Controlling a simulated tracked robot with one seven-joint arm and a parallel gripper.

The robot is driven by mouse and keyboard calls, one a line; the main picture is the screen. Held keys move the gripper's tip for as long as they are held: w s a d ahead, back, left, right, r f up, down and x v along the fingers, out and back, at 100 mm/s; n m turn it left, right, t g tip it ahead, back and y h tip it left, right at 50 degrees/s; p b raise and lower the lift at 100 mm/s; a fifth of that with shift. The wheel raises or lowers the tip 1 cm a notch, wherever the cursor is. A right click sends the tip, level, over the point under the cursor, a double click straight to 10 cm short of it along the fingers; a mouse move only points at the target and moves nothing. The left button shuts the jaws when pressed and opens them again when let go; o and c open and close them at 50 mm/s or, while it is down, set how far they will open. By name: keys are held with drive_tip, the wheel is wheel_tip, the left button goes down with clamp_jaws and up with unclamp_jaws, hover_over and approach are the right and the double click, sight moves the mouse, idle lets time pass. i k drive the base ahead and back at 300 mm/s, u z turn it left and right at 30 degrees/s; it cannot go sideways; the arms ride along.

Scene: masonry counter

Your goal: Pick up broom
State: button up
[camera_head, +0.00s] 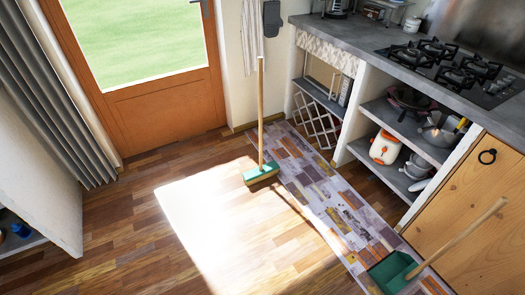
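A broom (262,173) with a green head, brown bristles and a long pale wooden handle stands upright on the floor in the middle of the view. Its head is at the left edge of a patterned runner, and its handle rises in front of the wall beside the door. A green dustpan-like tool (392,271) with a slanting wooden handle is at the lower right, on or over the runner. My gripper is not in view.
A masonry counter (372,50) with a gas hob (447,65) and open shelves of pots runs along the right. A wooden door (170,105) is behind. A grey curtain (50,90) and white cabinet stand left. The wooden floor (120,235) left of the broom is clear.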

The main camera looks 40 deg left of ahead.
sight(255, 176)
drive_tip(key=z, duration=1.1)
drive_tip(key=i, duration=0.1)
drive_tip(key=u, duration=2.65)
drive_tip(key=k, duration=0.8)
drive_tip(key=u, duration=0.25)
drive_tip(key=i, duration=0.8)
drive_tip(key=z, duration=0.15)
